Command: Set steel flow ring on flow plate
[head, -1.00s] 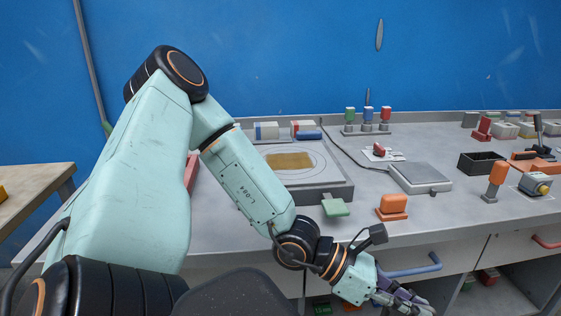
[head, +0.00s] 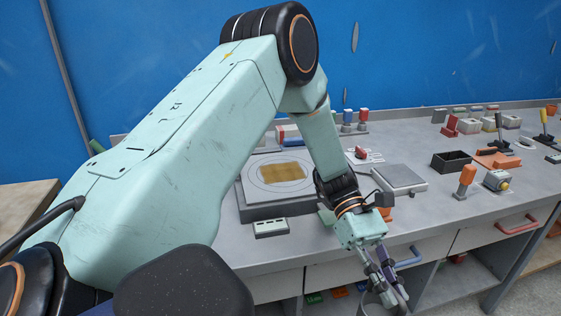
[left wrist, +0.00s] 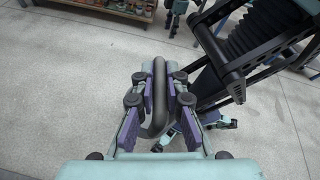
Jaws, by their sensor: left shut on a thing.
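The flow plate (head: 254,180) is a pale square face with circle lines on a dark grey block, on the bench in the head view. A yellow-brown patch (head: 283,172) lies at its middle. My left gripper (head: 388,284) hangs in front of the bench edge, right of and below the plate. In the left wrist view it (left wrist: 157,100) is shut on the steel flow ring (left wrist: 160,88), a dark grey ring seen nearly edge-on between the purple fingers. The ring is apart from the plate. My right gripper is not in view.
A green-grey box (head: 271,228) sits before the plate. To the right are a flat scale (head: 400,178), a black tray (head: 454,161) and an orange-handled tool (head: 466,180). Blue (head: 408,257) and red (head: 518,225) drawer handles stick out from the bench front.

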